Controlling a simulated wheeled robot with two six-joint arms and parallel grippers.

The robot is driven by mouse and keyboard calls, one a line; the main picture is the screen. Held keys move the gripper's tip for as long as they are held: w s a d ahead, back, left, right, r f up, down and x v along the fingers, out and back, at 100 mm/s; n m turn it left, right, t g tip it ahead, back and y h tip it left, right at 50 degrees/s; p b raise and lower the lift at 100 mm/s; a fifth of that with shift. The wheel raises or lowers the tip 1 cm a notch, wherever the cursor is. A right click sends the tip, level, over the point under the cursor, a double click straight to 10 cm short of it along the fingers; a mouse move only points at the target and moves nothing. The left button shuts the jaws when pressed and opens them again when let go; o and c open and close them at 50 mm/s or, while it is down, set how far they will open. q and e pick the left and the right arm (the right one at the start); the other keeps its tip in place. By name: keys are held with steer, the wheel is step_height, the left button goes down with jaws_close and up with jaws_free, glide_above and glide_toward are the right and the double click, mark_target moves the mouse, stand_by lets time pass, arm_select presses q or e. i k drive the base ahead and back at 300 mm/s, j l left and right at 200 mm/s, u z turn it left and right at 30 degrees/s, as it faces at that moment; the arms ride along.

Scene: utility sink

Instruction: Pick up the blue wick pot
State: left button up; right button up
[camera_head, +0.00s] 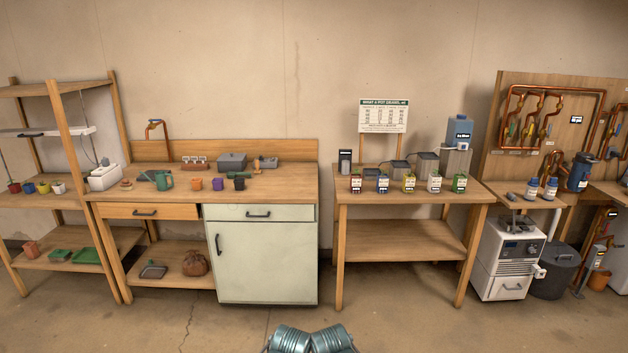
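A small blue pot (28,187) stands in a row of small pots on the middle shelf of the wooden rack at far left. It is between a red pot (14,187) and a yellow pot (44,187), with a white pot (59,187) further right. The pots are too small to tell whether they have wicks.
A wooden workbench (270,190) with a pale green cabinet (262,262) stands right of the rack. A wooden table (410,250) holds several labelled boxes. A white machine (508,260) and a dark bin (556,275) stand at right. The visible front floor is clear.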

mark_target(382, 186)
steer(key=i+z, duration=0.1)
steer(key=i, duration=0.45)
steer(key=i+j+z, duration=0.1)
steer(key=i, duration=0.45)
steer(key=i+j+z, duration=0.1)
steer(key=i, duration=0.45)
steer(key=i+z, duration=0.9)
steer(key=i+j+z, duration=0.3)
steer(key=z, duration=0.2)
steer(key=i, duration=0.05)
